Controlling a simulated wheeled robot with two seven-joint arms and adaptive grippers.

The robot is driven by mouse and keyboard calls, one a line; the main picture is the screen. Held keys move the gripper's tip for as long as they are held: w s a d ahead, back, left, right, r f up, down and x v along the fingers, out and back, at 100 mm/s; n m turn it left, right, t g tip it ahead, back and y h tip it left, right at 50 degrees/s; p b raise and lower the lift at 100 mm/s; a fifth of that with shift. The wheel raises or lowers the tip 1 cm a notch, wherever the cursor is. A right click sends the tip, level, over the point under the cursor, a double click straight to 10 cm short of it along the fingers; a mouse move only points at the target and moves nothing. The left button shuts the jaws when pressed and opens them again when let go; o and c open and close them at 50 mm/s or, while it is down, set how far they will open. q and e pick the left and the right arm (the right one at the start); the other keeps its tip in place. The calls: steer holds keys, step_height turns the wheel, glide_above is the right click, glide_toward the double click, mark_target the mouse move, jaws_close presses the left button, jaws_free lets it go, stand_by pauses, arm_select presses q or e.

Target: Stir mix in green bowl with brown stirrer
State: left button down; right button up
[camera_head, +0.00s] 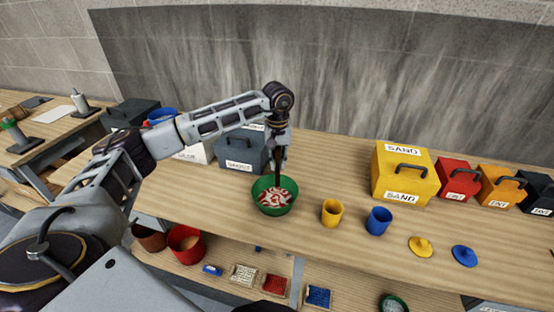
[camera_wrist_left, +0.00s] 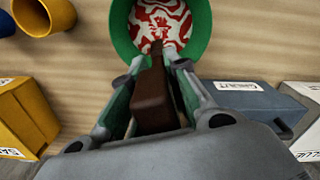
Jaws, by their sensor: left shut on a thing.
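The green bowl (camera_head: 274,208) stands on the wooden workbench and holds a red and white swirled mix (camera_head: 273,199). The mix also shows in the left wrist view (camera_wrist_left: 160,22), inside the bowl's green rim (camera_wrist_left: 122,35). My left gripper (camera_head: 278,155) is above the bowl, pointing down. It is shut on the brown stirrer (camera_wrist_left: 153,95), whose handle lies between the fingers. The stirrer (camera_head: 277,174) reaches down to the bowl; its tip appears to be in the mix, though the exact depth is hidden. My right gripper is out of view.
A yellow cup (camera_head: 332,212) and a blue cup (camera_head: 378,220) stand right of the bowl. Yellow (camera_head: 420,246) and blue (camera_head: 464,256) lids lie further right. A yellow sand box (camera_head: 402,172) and a dark grey box (camera_head: 242,152) stand behind. Several items sit on the lower shelf.

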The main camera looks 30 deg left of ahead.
mark_target(277, 173)
arm_select(q)
steer(key=shift+f+b, duration=1.3)
steer(key=shift+f, duration=1.75)
steer(key=shift+s+d+f+b, duration=0.2)
steer(key=shift+s+b, duration=0.3)
steer(key=shift+s, duration=0.25)
steer(key=shift+s+d+f+b, duration=0.1)
steer(key=shift+s+d+b, duration=0.1)
steer(key=shift+s+b, duration=0.4)
steer(key=shift+s+r, duration=0.1)
steer(key=shift+s, duration=0.05)
stand_by(0.5)
steer(key=shift+f, duration=0.25)
stand_by(0.4)
steer(key=shift+f, duration=0.1)
stand_by(0.4)
